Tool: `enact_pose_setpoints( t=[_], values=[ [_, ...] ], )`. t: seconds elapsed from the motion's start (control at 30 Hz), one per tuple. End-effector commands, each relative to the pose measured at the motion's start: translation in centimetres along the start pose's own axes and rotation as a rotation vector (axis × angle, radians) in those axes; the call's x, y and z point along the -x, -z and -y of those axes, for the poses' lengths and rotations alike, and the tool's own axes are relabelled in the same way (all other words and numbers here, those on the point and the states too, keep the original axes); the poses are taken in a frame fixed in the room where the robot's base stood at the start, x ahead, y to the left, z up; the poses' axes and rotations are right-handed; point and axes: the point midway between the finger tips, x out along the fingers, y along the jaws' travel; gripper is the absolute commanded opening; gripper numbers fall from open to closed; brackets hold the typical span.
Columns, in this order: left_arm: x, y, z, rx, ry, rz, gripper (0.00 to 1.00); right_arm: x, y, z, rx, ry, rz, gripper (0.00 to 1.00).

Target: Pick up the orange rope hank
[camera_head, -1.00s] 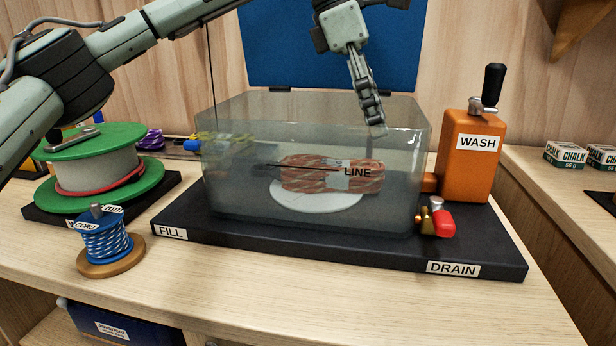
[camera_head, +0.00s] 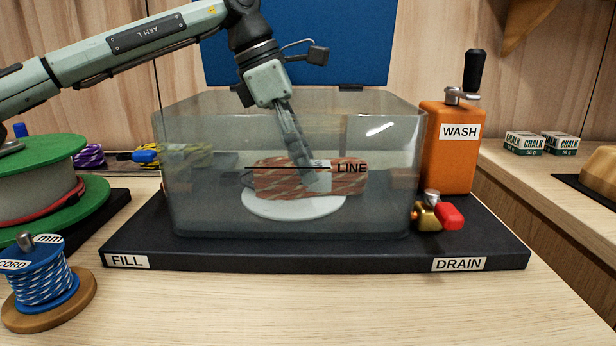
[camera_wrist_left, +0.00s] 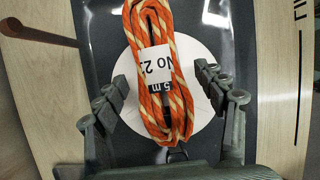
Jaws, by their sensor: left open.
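The orange rope hank (camera_head: 345,180) lies on a white round plate (camera_head: 290,206) inside the clear tank (camera_head: 200,200), seen through the glass. It has pale flecks and a white paper band. My left gripper (camera_head: 312,182) reaches down into the tank from above, its fingertips at the hank. In the left wrist view the hank (camera_wrist_left: 150,105) runs lengthwise between the two open fingers (camera_wrist_left: 170,88), one on each side, with a gap to each. My right gripper is not in view.
The tank walls surround the gripper. An orange wash bottle (camera_head: 450,165) and a drain valve (camera_head: 438,213) stand at the right. A cord spool (camera_head: 45,275) and a green reel (camera_head: 50,150) stand at the left.

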Motion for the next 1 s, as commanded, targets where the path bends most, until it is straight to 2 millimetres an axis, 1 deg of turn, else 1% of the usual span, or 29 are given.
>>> enact_pose_setpoints(
  t=[0.03,0.17,0.4,0.43,0.93,1.0],
  values=[
    [-0.8,0.0,0.0,-0.001,0.001,-0.001,0.71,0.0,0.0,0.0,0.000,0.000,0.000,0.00],
    [-2.0,0.0,0.0,-0.001,0.000,0.000,0.71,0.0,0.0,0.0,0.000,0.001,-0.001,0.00],
    [-2.2,0.0,0.0,-0.001,-0.001,0.001,0.71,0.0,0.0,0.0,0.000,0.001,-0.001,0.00],
    [-2.2,0.0,0.0,-0.001,-0.001,0.001,0.69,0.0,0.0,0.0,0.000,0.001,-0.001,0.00],
    [-2.1,0.0,0.0,0.000,-0.001,0.001,0.07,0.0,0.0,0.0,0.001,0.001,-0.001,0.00],
    [-2.1,-0.1,0.0,-0.001,-0.002,0.002,0.07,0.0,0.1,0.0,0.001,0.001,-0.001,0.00]
  ],
)
